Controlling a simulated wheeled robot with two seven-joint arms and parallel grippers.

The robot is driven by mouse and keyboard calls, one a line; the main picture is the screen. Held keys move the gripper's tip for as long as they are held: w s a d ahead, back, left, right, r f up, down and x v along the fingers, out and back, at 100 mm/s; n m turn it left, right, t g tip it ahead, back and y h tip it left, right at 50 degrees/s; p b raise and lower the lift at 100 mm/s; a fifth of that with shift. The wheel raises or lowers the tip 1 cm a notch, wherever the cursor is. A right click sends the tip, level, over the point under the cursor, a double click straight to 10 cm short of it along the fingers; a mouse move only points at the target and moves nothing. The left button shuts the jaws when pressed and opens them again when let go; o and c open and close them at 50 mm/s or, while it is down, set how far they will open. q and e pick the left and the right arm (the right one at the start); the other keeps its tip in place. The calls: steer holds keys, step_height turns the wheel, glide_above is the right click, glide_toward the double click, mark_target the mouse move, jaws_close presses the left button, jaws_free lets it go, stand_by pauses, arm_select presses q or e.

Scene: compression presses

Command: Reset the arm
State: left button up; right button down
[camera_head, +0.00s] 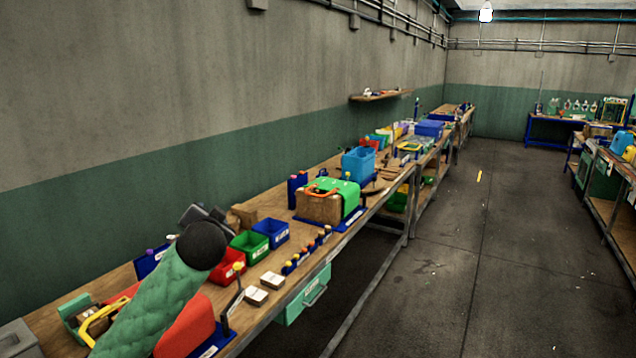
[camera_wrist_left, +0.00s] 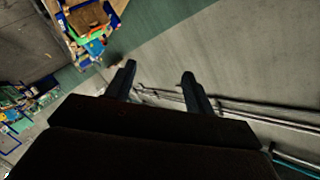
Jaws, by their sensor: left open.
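My left arm comes in from the lower left in the head view, in a green padded sleeve with a round black end. My left gripper (camera_wrist_left: 157,82) shows in the wrist view with its two dark fingers spread apart and nothing between them. It faces the grey and green wall (camera_wrist_left: 200,60). My right gripper is in neither view.
A long wooden workbench (camera_head: 270,205) runs along the wall. It holds red, green and blue bins (camera_head: 270,232), a green and brown block (camera_head: 325,203) and a light blue crate (camera_head: 358,163). The floor (camera_head: 450,240) to the right is open.

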arm_select(q)
steer(key=s+d+f+n+g+h+b, duration=0.1)
steer(key=s+d+f+g+b, duration=0.15)
steer(key=s+f, duration=0.75)
steer(key=s+d+f+g+h+b, duration=0.2)
steer(key=f+g, duration=0.1)
steer(key=f, duration=1.5)
steer(key=s+d+f+n+g+h+b, duration=0.1)
steer(key=s+d+f+g+b, duration=0.15)
steer(key=s+f, duration=0.75)
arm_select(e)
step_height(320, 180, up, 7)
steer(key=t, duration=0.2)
arm_select(q)
steer(key=s+d+f+n+g+b, duration=0.1)
steer(key=s+f+g+b, duration=0.2)
steer(key=s+f, duration=1)
steer(key=s+d+f+g+h+b, duration=0.1)
steer(key=s+f+g+b, duration=0.2)
steer(key=s+f, duration=1)
step_height(320, 180, down, 6)
steer(key=shift+d+n+b, duration=0.25)
steer(key=shift+n+b, duration=0.15)
steer(key=shift+b, duration=0.05)
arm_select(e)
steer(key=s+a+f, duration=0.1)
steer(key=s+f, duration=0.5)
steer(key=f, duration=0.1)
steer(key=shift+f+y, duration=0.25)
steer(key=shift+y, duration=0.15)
